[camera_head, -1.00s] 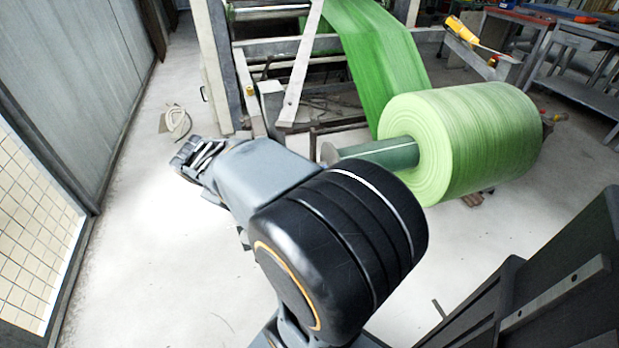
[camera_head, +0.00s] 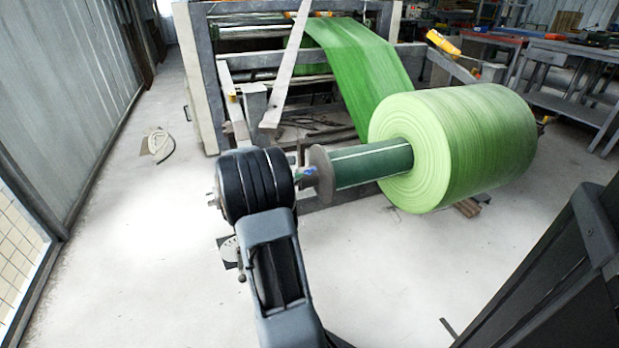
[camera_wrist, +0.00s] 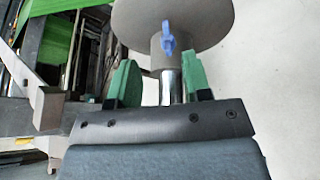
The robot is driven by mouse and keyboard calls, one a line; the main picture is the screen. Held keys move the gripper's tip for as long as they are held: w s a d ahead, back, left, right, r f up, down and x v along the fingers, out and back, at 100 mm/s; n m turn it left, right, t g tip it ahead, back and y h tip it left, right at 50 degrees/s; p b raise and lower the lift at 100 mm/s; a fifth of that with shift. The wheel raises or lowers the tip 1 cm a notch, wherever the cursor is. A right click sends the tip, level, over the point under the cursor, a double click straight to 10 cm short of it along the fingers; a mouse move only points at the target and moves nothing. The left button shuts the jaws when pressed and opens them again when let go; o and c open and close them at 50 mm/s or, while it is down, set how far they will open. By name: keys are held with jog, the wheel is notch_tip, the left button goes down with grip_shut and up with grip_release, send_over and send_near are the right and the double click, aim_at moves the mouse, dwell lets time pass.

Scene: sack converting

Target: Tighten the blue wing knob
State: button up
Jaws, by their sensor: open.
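The blue wing knob (camera_wrist: 169,38) sits on the grey collar (camera_wrist: 157,62) at the end of the roll's shaft, in front of a round grey flange (camera_wrist: 205,18) in the wrist view. In the head view the knob (camera_head: 310,170) is a small blue spot left of the flange (camera_head: 321,174). My gripper (camera_wrist: 162,80) is open, its two green-padded fingers on either side of the bright shaft, just short of the knob. The knob is not between the fingertips. In the head view my own arm hides most of the gripper.
The large green roll (camera_head: 460,145) on its dark green core (camera_head: 372,163) lies right of the flange. The machine frame (camera_head: 205,80) stands behind, with the green web (camera_head: 362,70) running up into it. A coiled hose (camera_head: 158,145) lies on the floor.

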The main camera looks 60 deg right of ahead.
aim_at(306, 171)
jog(key=b+x, duration=0.1)
jog(key=x, duration=0.2)
jog(key=f+b+x, duration=0.1)
jog(key=x, duration=0.2)
jog(key=shift+a+f, duration=0.1)
jog(key=shift+f, duration=0.2)
jog(key=shift+b+x, duration=0.4)
jog(key=shift+x, duration=0.4)
jog(key=shift+r, duration=0.1)
